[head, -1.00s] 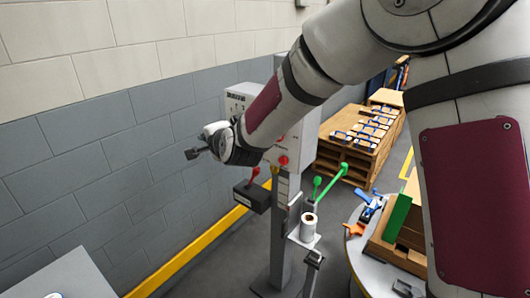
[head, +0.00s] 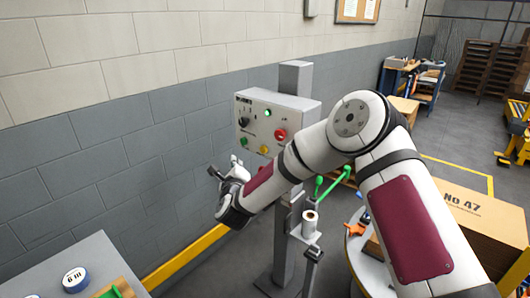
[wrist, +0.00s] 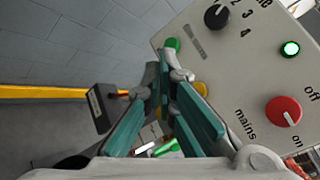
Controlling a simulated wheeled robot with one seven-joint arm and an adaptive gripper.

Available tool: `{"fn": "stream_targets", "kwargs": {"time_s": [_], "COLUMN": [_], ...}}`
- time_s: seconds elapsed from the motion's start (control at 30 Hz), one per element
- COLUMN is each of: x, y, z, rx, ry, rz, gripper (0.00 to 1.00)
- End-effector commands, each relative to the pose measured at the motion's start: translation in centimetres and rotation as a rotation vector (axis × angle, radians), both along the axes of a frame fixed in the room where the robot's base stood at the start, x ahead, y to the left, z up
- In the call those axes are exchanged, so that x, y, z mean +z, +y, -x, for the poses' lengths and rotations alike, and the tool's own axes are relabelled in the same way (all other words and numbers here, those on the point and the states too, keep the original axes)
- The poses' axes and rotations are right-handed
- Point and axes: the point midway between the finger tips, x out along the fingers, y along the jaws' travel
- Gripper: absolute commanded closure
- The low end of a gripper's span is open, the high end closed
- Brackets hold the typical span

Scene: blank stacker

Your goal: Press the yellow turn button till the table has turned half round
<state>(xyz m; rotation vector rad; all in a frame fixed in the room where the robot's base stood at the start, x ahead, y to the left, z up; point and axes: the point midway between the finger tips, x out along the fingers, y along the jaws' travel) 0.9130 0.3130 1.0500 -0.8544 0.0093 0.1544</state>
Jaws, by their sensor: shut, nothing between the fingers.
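The yellow button (head: 262,149) is low on the front of the grey control box, right of a green button (head: 243,142). In the wrist view the yellow button (wrist: 202,89) shows just right of my fingertips and is partly hidden by them. My gripper (head: 224,167) is shut and empty, below and left of the buttons in the head view. In the wrist view the fingers of my gripper (wrist: 164,76) overlap the box's lower edge; I cannot tell whether they touch it. The round table (head: 356,262) is at the right, mostly hidden behind my arm.
The control box (head: 298,108) stands on a post and also carries a black dial (wrist: 216,17), a lit green lamp (wrist: 290,48) and a red mains knob (wrist: 284,110). A dark box (wrist: 98,104) juts out below. A large "No 47" carton (head: 470,205) stands at the right.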

Motion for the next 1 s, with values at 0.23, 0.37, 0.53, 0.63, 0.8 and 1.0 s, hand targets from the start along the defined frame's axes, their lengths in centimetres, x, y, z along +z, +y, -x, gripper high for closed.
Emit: {"fn": "stream_targets", "kwargs": {"time_s": [0.23, 0.37, 0.53, 0.63, 0.8, 1.0], "x": [0.0, -0.1, -0.1, -0.1, -0.1, 0.0], "y": [-0.1, -0.5, -1.7, -2.6, -3.9, -4.9], "z": [-0.1, -0.7, -2.2, -3.4, -5.0, -6.4], "rx": [0.002, 0.001, 0.001, 0.0, 0.0, 0.002], "ry": [0.0, 0.0, -0.001, -0.003, 0.0, -0.001], "rz": [0.002, 0.002, 0.003, 0.003, 0.003, 0.003], "gripper": [1.0, 1.0, 1.0, 1.0, 1.0, 1.0]}}
